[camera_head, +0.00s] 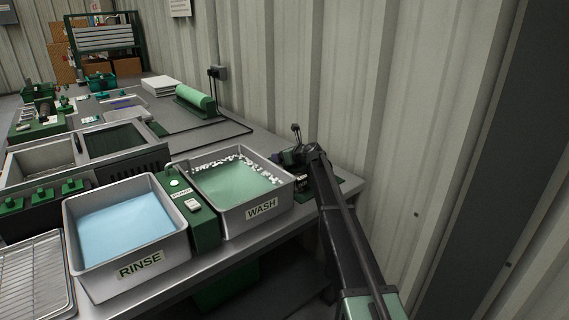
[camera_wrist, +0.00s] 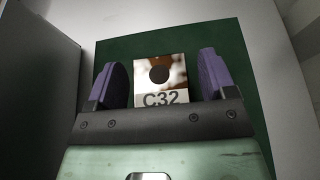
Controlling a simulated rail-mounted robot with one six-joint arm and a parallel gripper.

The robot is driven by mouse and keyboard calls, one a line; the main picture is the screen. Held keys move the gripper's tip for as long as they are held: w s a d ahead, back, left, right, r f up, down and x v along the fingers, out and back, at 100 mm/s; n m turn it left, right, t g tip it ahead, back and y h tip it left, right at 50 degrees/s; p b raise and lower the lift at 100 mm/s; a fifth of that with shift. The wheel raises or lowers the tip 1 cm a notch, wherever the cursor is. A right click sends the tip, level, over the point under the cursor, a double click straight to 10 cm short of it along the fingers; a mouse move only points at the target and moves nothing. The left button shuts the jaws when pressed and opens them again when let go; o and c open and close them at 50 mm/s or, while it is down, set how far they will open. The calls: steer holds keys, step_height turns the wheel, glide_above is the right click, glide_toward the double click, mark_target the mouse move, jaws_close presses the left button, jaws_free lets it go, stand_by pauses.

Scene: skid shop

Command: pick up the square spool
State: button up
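In the wrist view, a square, shiny, brown-and-white block with a round dark hole (camera_wrist: 160,75), seemingly the square spool, sits on a dark green surface (camera_wrist: 230,40). A label reading "C32" (camera_wrist: 160,100) shows below it, partly cut off by my gripper. My gripper (camera_wrist: 161,62) is open, with one purple finger on each side of the block and a gap at both sides. In the head view, my gripper (camera_head: 297,157) is at the right end of the bench, just right of the wash basin. The spool cannot be made out there.
The wash basin (camera_head: 262,212) with green liquid stands close left of my arm. The rinse basin (camera_head: 75,240) is further left. The corrugated wall (camera_head: 400,110) rises close behind and right of my arm. A green roll (camera_head: 196,97) lies further back on the bench.

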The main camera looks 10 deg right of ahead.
steer(key=c, duration=0.9)
steer(key=shift+c, duration=0.2)
step_height(320, 180, up, 20)
steer(key=p, duration=2)
